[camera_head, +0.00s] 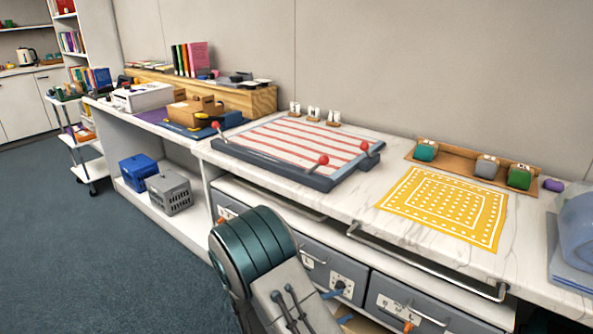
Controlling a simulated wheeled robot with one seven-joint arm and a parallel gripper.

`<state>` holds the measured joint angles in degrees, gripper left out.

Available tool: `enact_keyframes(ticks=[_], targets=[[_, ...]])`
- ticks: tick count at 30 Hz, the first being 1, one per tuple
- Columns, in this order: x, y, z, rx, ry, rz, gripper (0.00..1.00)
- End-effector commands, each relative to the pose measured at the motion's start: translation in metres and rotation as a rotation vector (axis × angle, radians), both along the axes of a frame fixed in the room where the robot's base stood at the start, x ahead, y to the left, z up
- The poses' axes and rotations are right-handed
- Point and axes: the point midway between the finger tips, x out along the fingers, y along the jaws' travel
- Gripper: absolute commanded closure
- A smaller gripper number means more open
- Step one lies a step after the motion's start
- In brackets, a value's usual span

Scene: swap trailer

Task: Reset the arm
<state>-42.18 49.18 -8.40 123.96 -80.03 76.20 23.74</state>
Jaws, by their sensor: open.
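Part of my arm (250,252) rises at the bottom centre, a dark teal rounded joint with a grey link below it. It stands in front of the counter's drawers and hides part of them. My gripper does not show in this view, so its jaws and anything near them cannot be seen.
A white counter (365,207) runs along the wall. On it are a red-striped board (300,143) with red-knobbed levers, a yellow patterned mat (447,208) and a brown tray (456,165) with small blocks. A blue crate (138,171) and grey crate (169,192) sit on the lower shelf. Open carpet (60,240) lies left.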

Motion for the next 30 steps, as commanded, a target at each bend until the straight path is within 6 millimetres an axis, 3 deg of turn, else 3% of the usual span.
enact_keyframes(ticks=[1,3,13,20,30], targets=[[-0.006,-0.013,0.029,0.054,-0.012,-0.077,0.53],[-0.018,-0.027,0.053,0.124,-0.02,-0.175,0.53],[-0.08,-0.071,0.151,0.5,-0.088,-0.583,0.53],[-0.121,-0.078,0.211,0.796,-0.169,-0.801,0.53],[-0.164,-0.065,0.301,1.261,-0.356,-1.009,0.53]])
